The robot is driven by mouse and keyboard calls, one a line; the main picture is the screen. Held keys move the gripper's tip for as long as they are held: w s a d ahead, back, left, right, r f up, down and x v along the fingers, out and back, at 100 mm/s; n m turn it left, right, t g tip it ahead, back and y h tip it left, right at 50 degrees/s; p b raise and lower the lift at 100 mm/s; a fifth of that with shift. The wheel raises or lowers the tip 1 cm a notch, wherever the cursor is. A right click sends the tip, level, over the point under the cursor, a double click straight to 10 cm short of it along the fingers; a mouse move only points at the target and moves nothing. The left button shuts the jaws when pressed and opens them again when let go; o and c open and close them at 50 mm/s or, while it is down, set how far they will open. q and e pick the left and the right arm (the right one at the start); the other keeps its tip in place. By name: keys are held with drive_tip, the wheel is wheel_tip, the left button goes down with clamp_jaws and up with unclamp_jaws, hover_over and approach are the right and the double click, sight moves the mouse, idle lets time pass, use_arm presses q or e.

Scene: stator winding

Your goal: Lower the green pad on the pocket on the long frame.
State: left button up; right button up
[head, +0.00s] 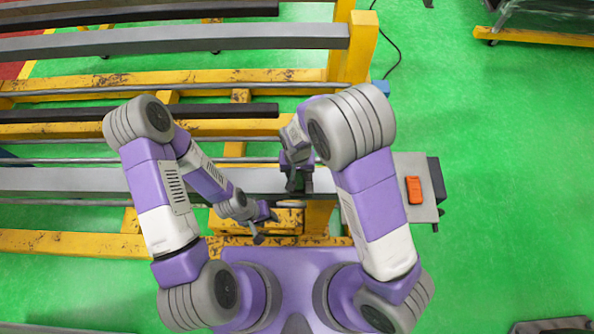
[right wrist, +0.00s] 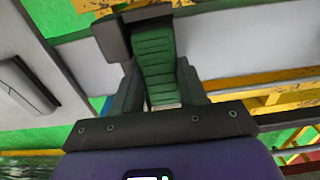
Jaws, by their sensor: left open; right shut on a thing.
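The green pad (right wrist: 155,65), ridged and slim, is between the fingers of my right gripper (right wrist: 158,88) in the right wrist view. The right gripper is shut on it and shows over the grey beam of the long frame (head: 70,180) in the head view (head: 299,185). The pad is largely hidden there. Whether it touches the beam cannot be told. A dark block (right wrist: 112,40) shows beside the pad; I cannot tell whether it is part of the pocket. My left gripper (head: 266,226) is open and empty, lower left of the right one.
Yellow rails (head: 60,243) and more grey and dark bars (head: 180,40) run across the left side. A small grey table (head: 418,213) with an orange item (head: 414,190) stands right of my right arm. The green floor at the right is mostly clear.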

sight(297, 174)
drive_tip(key=o, duration=1.5)
drive_tip(key=shift+o, duration=0.2)
drive_tip(key=shift+r, duration=0.15)
drive_tip(key=shift+r+p, duration=3.6)
drive_tip(key=shift+r, duration=0.85)
